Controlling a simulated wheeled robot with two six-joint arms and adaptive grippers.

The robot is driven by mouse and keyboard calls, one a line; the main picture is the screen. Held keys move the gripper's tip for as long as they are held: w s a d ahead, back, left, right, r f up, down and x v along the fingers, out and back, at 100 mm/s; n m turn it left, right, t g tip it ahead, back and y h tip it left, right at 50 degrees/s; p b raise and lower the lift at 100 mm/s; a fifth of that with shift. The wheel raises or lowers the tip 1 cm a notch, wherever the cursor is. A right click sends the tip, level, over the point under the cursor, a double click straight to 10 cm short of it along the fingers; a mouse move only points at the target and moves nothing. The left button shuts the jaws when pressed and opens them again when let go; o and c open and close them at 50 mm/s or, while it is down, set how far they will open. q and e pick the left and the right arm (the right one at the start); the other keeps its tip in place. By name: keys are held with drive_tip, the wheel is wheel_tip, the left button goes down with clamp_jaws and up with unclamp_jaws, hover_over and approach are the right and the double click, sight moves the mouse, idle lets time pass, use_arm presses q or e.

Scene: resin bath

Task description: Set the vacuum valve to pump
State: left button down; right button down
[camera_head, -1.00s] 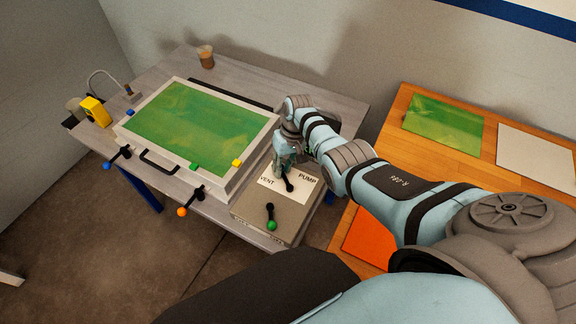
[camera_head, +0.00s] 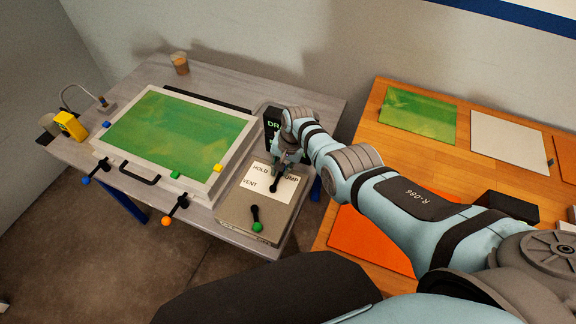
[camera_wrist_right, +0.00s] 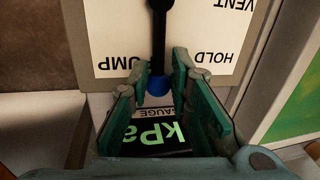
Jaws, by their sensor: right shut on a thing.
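The vacuum valve's white label plate (camera_head: 262,192) reads HOLD, VENT and PUMP, with PUMP partly covered in the head view. Its black lever (camera_head: 275,182) points away from me, between HOLD and PUMP. In the right wrist view the lever (camera_wrist_right: 159,35) ends in a blue knob (camera_wrist_right: 158,86) between the finger pads, close beside the PUMP lettering. My right gripper (camera_head: 284,163) is shut on the lever's knob end; its fingertips also show in the right wrist view (camera_wrist_right: 158,72). My left gripper is out of view.
A green-knobbed lever (camera_head: 257,222) stands on the box in front of the plate. A dark gauge display (camera_head: 271,122) stands behind, partly hidden by my wrist. The green-topped bath (camera_head: 230,170) is left, with blue-knobbed (camera_head: 88,180) and orange-knobbed levers (camera_head: 168,217). An orange table (camera_head: 395,165) is right.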

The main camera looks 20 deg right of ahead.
drive_tip(key=shift+d+r+m, duration=0.1)
drive_tip(key=shift+d+m, duration=0.2)
drive_tip(key=shift+m, duration=0.1)
drive_tip(key=c, duration=1.8)
unclamp_jaws()
drive_tip(key=shift+d, duration=0.1)
drive_tip(key=shift+o, duration=0.6)
drive_tip(key=shift+d, duration=0.1)
drive_tip(key=shift+r, duration=0.35)
wheel_tip(320, 180, up, 11)
drive_tip(key=s+d, duration=0.1)
drive_tip(key=shift+s+d, duration=0.35)
drive_tip(key=shift+d+f, duration=0.1)
drive_tip(key=shift+f, duration=0.05)
